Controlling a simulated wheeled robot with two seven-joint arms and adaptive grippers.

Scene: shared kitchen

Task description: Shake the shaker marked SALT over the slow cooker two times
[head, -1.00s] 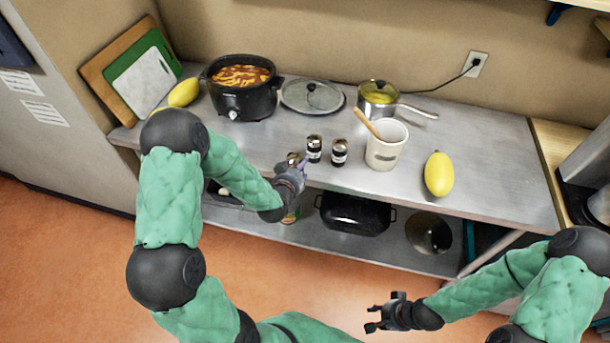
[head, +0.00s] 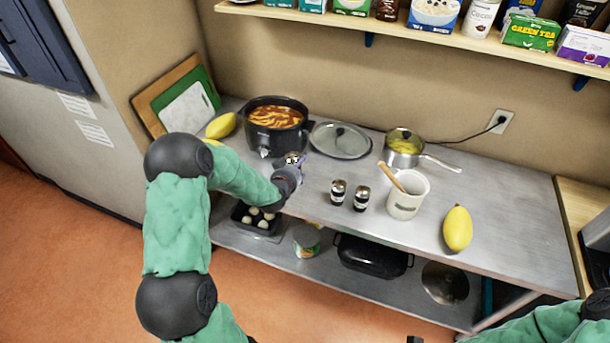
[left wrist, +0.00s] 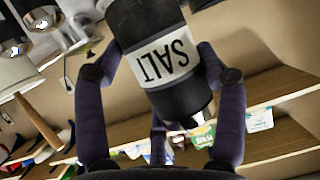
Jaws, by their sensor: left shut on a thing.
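My left gripper (head: 290,168) is shut on the shaker marked SALT, a dark cylinder with a white label. The left wrist view shows the SALT shaker (left wrist: 155,55) between the fingers. That view is upside down, label included, so the shaker appears roughly upright. In the head view it is small and partly hidden at the gripper. The black slow cooker (head: 262,141), uncovered and full of orange-brown food, stands just behind and left of the gripper. The gripper is in front of the cooker, not over its opening. Only a dark bit of my right gripper (head: 414,340) may show at the bottom edge.
Two similar shakers (head: 338,192) stand on the counter, right of my left gripper. Farther right are a saucepan (head: 404,148), a white crock (head: 405,203) and a yellow fruit (head: 457,229). A stocked shelf (head: 400,30) hangs above.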

